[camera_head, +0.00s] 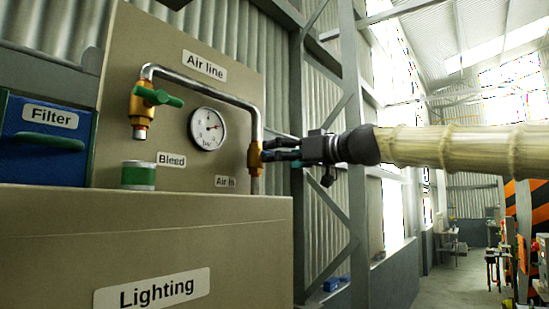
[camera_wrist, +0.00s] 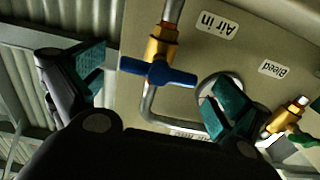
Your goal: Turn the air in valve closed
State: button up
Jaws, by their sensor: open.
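The air in valve has a brass body (camera_head: 255,156) on the right-hand vertical part of the steel pipe, above the "Air in" label (camera_head: 225,181). In the wrist view its brass body (camera_wrist: 161,44) and blue handle (camera_wrist: 158,72) show clearly, with the handle lying roughly across the pipe. My gripper (camera_head: 280,150) comes in from the right, close to this valve. In the wrist view my gripper (camera_wrist: 160,88) is open, with one teal-padded finger on each side of the handle. Neither finger visibly touches it. In the head view the handle is hard to make out by the fingers.
The green-handled bleed valve (camera_head: 155,96) hangs at the pipe's left end, above a green-and-white can (camera_head: 138,175). A pressure gauge (camera_head: 207,129) sits on the panel between the valves. A cabinet (camera_head: 150,235) juts out below. A steel column (camera_head: 355,150) stands behind my gripper.

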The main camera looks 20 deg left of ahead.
jog(key=v, duration=0.9)
jog(key=shift+d, duration=0.25)
jog(key=shift+s, duration=0.1)
